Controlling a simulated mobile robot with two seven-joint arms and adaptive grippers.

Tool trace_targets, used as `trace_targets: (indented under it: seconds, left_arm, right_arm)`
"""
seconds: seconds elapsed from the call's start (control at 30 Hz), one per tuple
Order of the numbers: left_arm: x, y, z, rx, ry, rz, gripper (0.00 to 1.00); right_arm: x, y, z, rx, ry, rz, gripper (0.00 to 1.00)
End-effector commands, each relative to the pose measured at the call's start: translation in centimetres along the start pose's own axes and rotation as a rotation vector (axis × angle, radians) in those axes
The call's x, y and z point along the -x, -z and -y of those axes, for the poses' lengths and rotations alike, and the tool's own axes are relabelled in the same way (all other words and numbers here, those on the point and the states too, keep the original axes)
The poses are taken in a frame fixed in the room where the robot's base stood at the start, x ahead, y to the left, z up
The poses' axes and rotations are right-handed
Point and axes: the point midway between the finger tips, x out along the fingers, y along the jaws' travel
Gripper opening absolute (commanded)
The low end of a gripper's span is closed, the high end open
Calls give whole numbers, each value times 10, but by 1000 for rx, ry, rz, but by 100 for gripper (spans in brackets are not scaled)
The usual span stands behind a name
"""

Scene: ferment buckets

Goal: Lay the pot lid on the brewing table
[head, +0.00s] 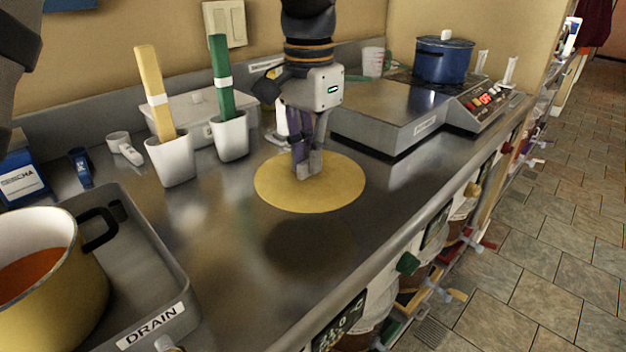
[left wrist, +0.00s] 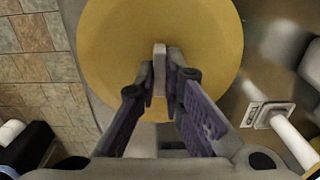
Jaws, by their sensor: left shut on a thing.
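The pot lid (head: 335,190) is a flat yellow disc with a light knob, level above the metal brewing table (head: 400,215). Its dark shadow lies apart from it on the table, nearer the front. My left gripper (head: 308,165) points down over the lid's middle and is shut on its knob. In the left wrist view the lid (left wrist: 110,40) fills the top, and the fingers of the left gripper (left wrist: 160,85) pinch the knob. A yellow pot (head: 75,300) without a lid, holding orange-red liquid, stands at the lower left. My right gripper is not in view.
The pot is in a grey drain tray (head: 165,270). White cups with a yellow paddle (head: 155,95) and a green paddle (head: 220,80) stand behind. A raised metal unit (head: 390,125) and a blue pot (head: 443,62) are farther right. The table's front middle is clear.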

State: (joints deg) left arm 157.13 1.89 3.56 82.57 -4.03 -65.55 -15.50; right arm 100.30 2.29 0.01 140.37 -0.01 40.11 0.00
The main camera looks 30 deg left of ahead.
Motion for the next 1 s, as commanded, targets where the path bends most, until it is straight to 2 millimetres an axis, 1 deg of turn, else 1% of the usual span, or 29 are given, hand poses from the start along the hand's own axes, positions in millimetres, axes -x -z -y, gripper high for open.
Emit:
trace_targets:
  seconds: [0.03,0.1,0.27,0.3,0.43,0.5,0.77,0.8,0.87,0.9,1.0]
  left_arm:
    - [-19,6,5,1,-7,17,0]
    - [-27,12,10,0,-5,14,0]
    - [-37,19,18,0,-3,10,0]
    - [-43,22,20,0,-3,11,0]
    - [-65,21,20,-1,-2,8,0]
    - [-69,21,20,-1,0,4,0]
    - [-70,21,20,-1,-1,4,0]
    - [-71,21,20,-1,-1,4,11]
    - [-71,21,20,-1,-1,4,25]
    - [-71,21,20,-1,-1,4,29]
    - [-71,21,20,-1,-1,4,29]
  right_arm:
    - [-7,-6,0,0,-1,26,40]
    - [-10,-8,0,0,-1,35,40]
    - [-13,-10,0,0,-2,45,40]
    - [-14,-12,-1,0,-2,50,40]
    - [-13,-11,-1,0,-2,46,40]
    - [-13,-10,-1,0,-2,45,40]
    - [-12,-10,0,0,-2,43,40]
    - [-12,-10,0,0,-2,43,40]
    - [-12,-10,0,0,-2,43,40]
    - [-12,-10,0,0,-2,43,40]
    - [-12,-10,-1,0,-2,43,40]
